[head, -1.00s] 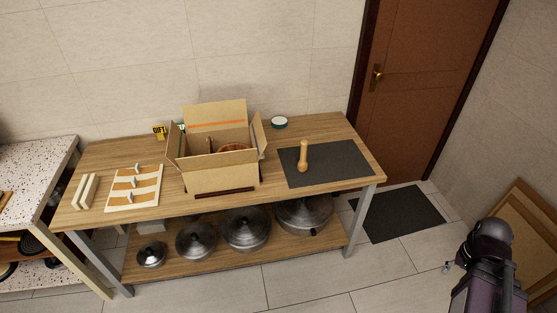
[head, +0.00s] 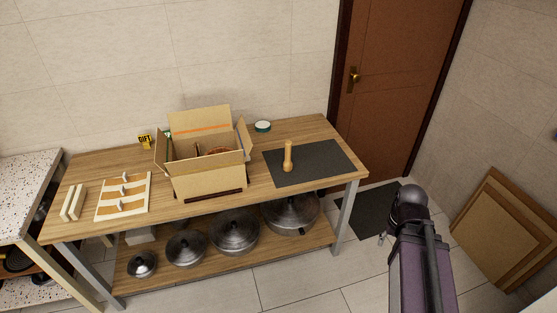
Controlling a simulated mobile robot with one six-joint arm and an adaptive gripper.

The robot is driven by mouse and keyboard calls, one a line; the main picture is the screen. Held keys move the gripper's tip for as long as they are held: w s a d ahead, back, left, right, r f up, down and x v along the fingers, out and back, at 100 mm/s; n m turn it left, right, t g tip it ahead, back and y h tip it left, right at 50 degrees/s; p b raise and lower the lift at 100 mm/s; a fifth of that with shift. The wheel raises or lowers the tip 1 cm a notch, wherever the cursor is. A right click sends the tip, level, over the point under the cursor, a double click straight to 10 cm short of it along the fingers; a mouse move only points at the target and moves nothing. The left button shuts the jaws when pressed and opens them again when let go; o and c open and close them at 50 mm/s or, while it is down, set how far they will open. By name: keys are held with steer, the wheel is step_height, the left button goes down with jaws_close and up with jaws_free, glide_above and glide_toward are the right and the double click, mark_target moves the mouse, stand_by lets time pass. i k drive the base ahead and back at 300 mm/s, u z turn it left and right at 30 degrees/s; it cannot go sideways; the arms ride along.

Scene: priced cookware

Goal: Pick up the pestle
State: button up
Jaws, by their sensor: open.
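The pestle (head: 288,157) is light wood and stands upright on a dark grey mat (head: 325,165) at the right end of the wooden table. My arm is at the lower right, in front of the table and well apart from the pestle. Only a small tip of my gripper (head: 383,238) shows at the left side of the arm; the rest is hidden behind it. It is open, and nothing is seen in it.
An open cardboard box (head: 208,181) stands left of the mat on the table (head: 160,208). A small round tin (head: 262,126) is behind. Several lidded pots (head: 233,231) sit on the lower shelf. Boards (head: 505,230) lean at the right wall. The floor in front is clear.

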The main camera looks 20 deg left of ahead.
mark_target(287, 165)
steer(key=z, duration=0.05)
steer(key=i, duration=1)
steer(key=u, duration=0.05)
